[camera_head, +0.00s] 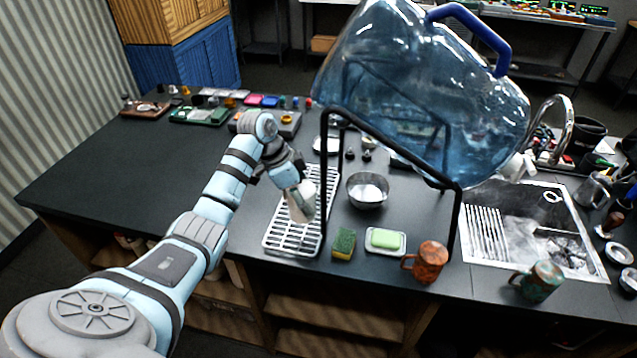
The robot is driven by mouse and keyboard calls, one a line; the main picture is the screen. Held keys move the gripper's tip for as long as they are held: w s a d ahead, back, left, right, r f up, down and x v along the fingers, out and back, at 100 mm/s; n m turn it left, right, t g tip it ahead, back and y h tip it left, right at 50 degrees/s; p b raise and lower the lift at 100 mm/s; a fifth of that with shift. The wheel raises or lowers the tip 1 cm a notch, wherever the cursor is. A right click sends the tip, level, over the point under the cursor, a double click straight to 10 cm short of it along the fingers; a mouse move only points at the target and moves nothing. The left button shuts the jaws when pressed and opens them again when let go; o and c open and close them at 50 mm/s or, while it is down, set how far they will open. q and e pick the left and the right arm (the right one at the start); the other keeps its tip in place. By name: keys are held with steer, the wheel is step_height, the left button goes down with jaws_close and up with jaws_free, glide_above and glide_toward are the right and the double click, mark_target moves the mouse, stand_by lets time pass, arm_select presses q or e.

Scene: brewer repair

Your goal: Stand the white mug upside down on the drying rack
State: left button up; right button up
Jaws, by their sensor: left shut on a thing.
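The white drying rack (280,240) is a slatted tray lying on the dark counter, left of the metal bowl. My left gripper (292,183) is over the rack and shut on the white mug (301,205). The mug is at its fingertips, below the gripper, and looks slightly tilted. I cannot tell whether the mug touches the slats or which way its mouth faces. The gripper hides part of the mug and the rack. My right gripper is not in view.
A large blue water jug (420,90) sits in a black frame (455,215) right of the rack. A metal bowl (367,190), sponge (344,243), soap dish (373,247), brown mug (427,262) and green mug (540,281) stand nearby. The sink (530,225) is at right.

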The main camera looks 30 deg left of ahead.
arm_select(q)
steer(key=f, duration=0.1)
steer(key=s+f, duration=0.1)
steer(key=f, duration=0.2)
steer(key=f+b, duration=0.1)
steer(key=f, duration=0.1)
steer(key=shift+w+f, duration=0.25)
steer(key=shift+w, duration=0.1)
steer(key=shift+w+f+b, duration=0.15)
steer(key=shift+f+b, duration=0.15)
steer(key=shift+f, duration=0.15)
steer(key=shift+s+r, duration=0.15)
steer(key=shift+s, duration=0.05)
steer(key=o, duration=1)
steer(key=shift+s, duration=0.1)
steer(key=shift+o, duration=1.3)
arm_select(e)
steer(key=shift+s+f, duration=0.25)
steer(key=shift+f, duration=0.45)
